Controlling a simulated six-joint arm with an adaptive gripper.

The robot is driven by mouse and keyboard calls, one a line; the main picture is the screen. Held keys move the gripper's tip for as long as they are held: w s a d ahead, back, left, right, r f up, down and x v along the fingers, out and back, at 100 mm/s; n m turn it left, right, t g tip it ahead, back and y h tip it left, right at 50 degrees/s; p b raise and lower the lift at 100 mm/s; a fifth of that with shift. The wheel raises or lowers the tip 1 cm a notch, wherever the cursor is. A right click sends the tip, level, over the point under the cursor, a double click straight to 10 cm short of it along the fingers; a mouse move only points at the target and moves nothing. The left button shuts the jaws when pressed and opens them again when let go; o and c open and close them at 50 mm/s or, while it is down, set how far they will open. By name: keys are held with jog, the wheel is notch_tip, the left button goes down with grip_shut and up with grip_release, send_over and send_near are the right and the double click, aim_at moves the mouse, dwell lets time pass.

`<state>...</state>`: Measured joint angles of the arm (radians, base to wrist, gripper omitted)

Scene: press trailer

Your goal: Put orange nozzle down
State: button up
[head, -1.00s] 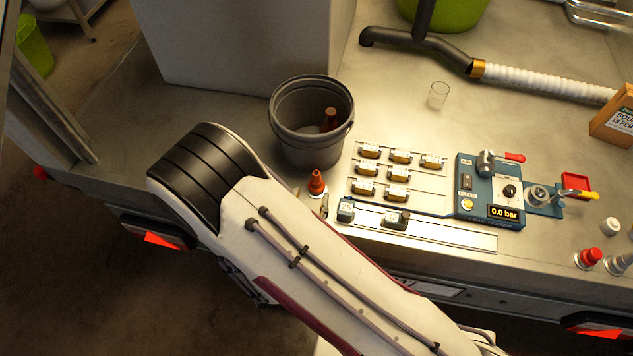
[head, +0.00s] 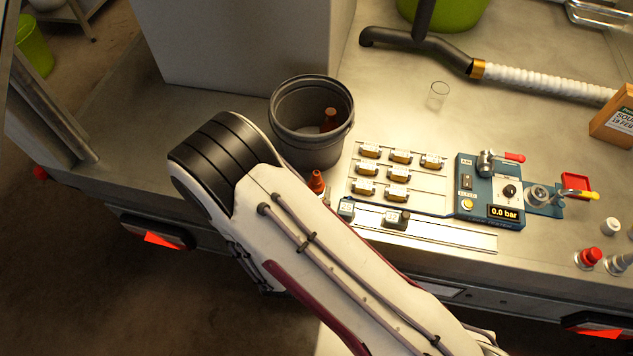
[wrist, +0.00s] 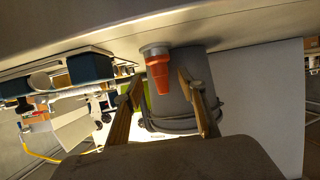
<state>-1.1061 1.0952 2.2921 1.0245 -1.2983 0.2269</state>
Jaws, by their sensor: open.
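An orange nozzle (head: 317,182) stands on the metal bench just in front of a grey bucket (head: 311,150); my arm hides its lower part in the head view. In the wrist view, which is upside down, the nozzle (wrist: 158,72) stands on its grey base on the bench. My gripper (wrist: 158,82) is open, with one finger on each side of the nozzle and visible gaps between. A second orange piece (head: 330,118) is inside the bucket. My gripper is mostly hidden behind my arm in the head view.
Right of the nozzle are rows of small labelled blocks (head: 397,173) and a blue pressure panel (head: 482,187) reading 0.0 bar. A clear cup (head: 437,95) and a white hose (head: 545,82) are farther back. The bench left of the bucket is clear.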

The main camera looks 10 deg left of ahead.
aim_at(316, 183)
jog(key=shift+w, duration=0.1)
jog(key=shift+r+x, duration=0.1)
jog(key=shift+x, duration=0.7)
jog(key=shift+r+x, duration=0.15)
jog(key=shift+x, duration=1.7)
grip_shut()
